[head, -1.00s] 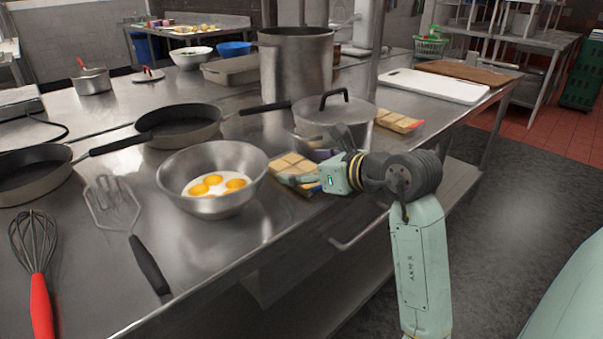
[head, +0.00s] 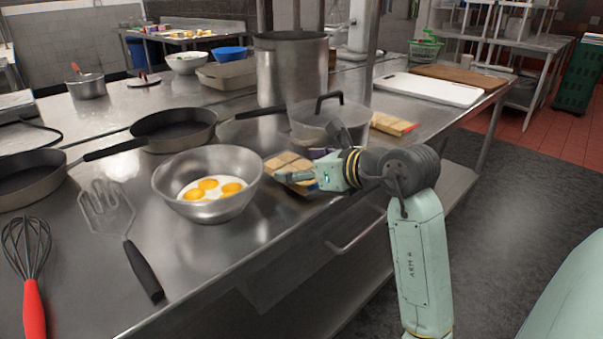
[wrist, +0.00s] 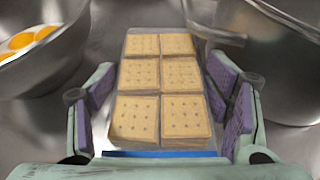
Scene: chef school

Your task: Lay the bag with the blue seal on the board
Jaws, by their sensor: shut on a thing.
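The bag with the blue seal (wrist: 160,153) is a clear pack of square crackers in two columns. In the wrist view its blue strip is at the near end. My gripper (wrist: 162,90) is shut on this bag, with purple pads along its two long sides. In the head view the bag (head: 283,163) is at my gripper (head: 300,174), just right of the egg bowl and in front of the lidded pot. A white board (head: 430,90) and a brown wooden board (head: 463,74) lie side by side toward the counter's far right end.
Another cracker bag with a red end (head: 393,124) lies right of the lidded pot (head: 325,118). The steel bowl of eggs (head: 207,207) stands close on the left. A tall pot (head: 291,75) and pans are behind. The white board's top looks clear.

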